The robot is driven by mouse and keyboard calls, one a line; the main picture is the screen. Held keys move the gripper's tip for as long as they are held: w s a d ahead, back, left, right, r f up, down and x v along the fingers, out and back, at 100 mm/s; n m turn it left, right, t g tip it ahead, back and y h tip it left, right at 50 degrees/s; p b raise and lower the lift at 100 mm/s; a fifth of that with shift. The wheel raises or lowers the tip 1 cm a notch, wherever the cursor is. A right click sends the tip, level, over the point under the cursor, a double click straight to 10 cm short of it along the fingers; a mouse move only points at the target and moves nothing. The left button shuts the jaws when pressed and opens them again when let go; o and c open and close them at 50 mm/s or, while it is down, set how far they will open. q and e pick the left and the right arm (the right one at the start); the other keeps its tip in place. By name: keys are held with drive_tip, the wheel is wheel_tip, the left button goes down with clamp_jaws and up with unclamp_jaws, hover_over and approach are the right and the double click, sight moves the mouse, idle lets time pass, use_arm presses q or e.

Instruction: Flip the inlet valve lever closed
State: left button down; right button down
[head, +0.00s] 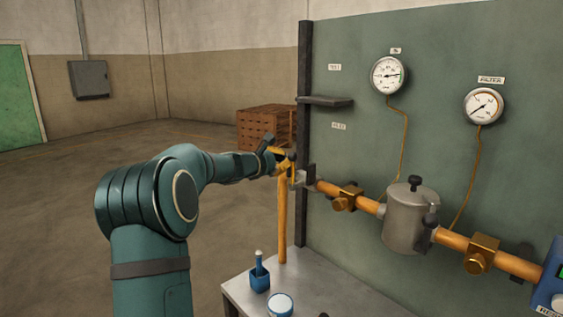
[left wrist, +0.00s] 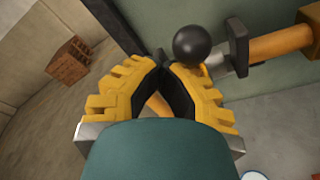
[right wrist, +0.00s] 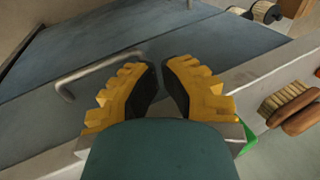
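The inlet valve lever shows as a black ball knob (left wrist: 193,43) in the left wrist view, just beyond and to the right of my left fingertips. Its grey metal valve part (head: 305,178) sits at the left end of the copper pipe in the head view. My left gripper (head: 283,157) is at this pipe end; in the left wrist view its fingertips (left wrist: 164,62) meet, with nothing seen between them. I cannot tell whether they touch the knob. The rest of the lever is largely hidden. My right gripper (right wrist: 159,66) is slightly open and empty, away from the valve.
The pipe (head: 455,240) carries a grey filter pot (head: 408,218) and brass fittings along the green panel (head: 340,140). Two gauges hang above. A metal table (head: 320,285) holds a blue holder (head: 260,279). In the right wrist view are a bar handle (right wrist: 95,72) and a brush (right wrist: 287,98).

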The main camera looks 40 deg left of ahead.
use_arm(q)
drive_tip(key=shift+w+d+r, duration=0.1)
drive_tip(key=shift+d+r, duration=0.2)
drive_tip(key=shift+d, duration=0.05)
drive_tip(key=s+r, duration=0.1)
drive_tip(key=s, duration=1.1)
drive_tip(key=shift+a, duration=0.15)
